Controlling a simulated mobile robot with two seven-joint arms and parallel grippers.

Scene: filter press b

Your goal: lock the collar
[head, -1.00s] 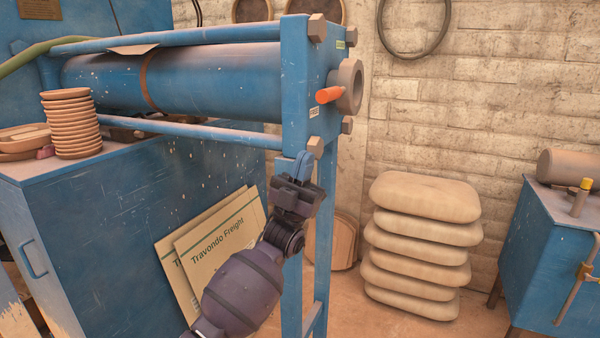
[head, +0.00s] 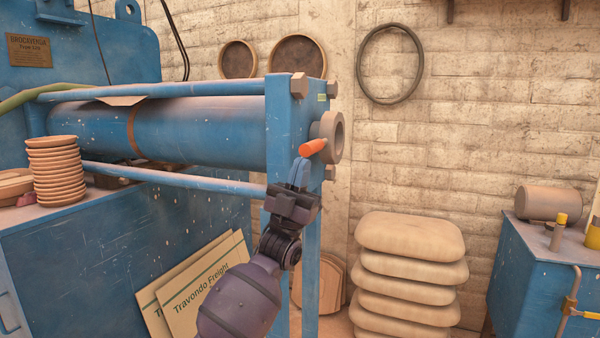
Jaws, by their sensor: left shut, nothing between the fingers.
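The collar (head: 330,137) is a thick grey-brown ring on the right face of the blue press end plate (head: 286,125). A short orange handle (head: 313,147) sticks out from the collar toward me, pointing left and slightly down. My left gripper (head: 300,172) is shut and empty, with its blue fingers pointing up. Its tips are just below and left of the orange handle, close to it; I cannot tell whether they touch. The fingers cover part of the end plate. My right gripper is not in view.
The blue cylinder (head: 200,130) and its tie rods run left from the end plate. Stacked dishes (head: 56,170) stand on the blue cabinet at left. Stacked sacks (head: 410,238) stand right of the press leg. A blue bench (head: 535,262) is at far right. The space right of the collar is free.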

